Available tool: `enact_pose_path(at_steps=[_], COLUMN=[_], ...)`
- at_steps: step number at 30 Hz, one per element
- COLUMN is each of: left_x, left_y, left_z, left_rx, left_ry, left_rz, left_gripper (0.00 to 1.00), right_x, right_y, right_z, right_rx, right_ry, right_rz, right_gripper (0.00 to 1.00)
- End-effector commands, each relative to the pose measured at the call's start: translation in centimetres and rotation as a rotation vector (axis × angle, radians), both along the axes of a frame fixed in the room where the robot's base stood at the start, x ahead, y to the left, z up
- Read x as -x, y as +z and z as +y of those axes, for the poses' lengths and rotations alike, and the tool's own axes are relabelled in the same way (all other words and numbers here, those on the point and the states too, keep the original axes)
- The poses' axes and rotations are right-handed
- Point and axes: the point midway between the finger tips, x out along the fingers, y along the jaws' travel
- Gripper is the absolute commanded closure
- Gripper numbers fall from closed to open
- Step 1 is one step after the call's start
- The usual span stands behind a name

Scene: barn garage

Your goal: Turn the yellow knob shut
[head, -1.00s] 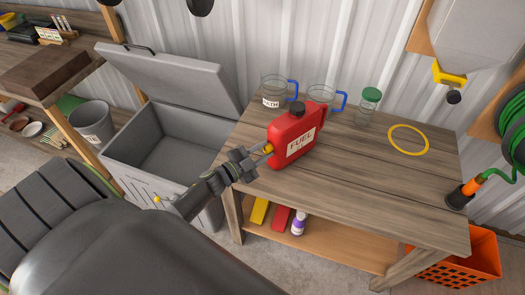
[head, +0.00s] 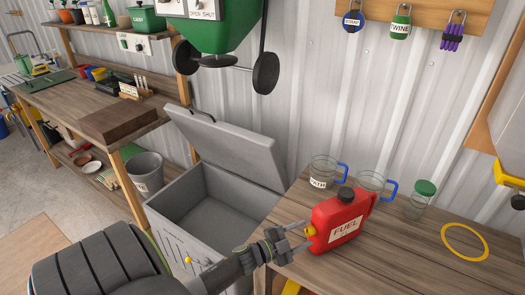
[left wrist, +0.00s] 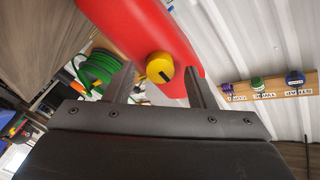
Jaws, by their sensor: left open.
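The yellow knob (head: 311,231) sits on the left side of the red fuel can (head: 338,226), which stands upright on the wooden bench. In the left wrist view the yellow knob (left wrist: 160,67) is round with a dark slot, and the red can (left wrist: 130,28) is behind it. My left gripper (head: 305,238) is open at the knob. In the wrist view its two fingers stand either side of the knob, with gaps showing. I cannot tell how far the fingertips reach past it. My right gripper is not in view.
Two clear jugs with blue handles (head: 342,169) (head: 390,187) and a green-lidded jar (head: 421,200) stand behind the can. A yellow ring (head: 445,234) lies to the right. An open grey chest (head: 200,205) is left of the bench (head: 400,268). A green hopper (head: 222,35) hangs above.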

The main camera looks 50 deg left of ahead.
Motion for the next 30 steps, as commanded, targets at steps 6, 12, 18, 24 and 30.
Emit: enact_pose_path(at_steps=[6, 12, 18, 24, 30], left_x=[4.4, 8.6, 12.3, 14.6, 15.3], left_y=[-0.4, -0.5, -0.4, -0.2, 0.0], left_z=[1.3, 2.7, 3.8, 4.5, 4.7], left_rx=[-0.002, -0.001, 0.0, 0.001, 0.001], left_ry=[-0.001, -0.001, -0.001, -0.001, -0.001], left_rz=[0.004, 0.005, 0.004, 0.003, 0.001], left_gripper=[0.5, 0.5, 0.5, 0.5, 0.5], right_x=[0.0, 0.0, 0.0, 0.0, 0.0], right_y=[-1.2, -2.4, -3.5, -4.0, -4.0], right_z=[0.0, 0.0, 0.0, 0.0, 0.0], right_rx=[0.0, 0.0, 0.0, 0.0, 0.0], right_ry=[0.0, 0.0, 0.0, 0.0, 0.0], right_rz=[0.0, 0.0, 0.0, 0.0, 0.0], right_gripper=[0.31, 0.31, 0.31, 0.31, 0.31])
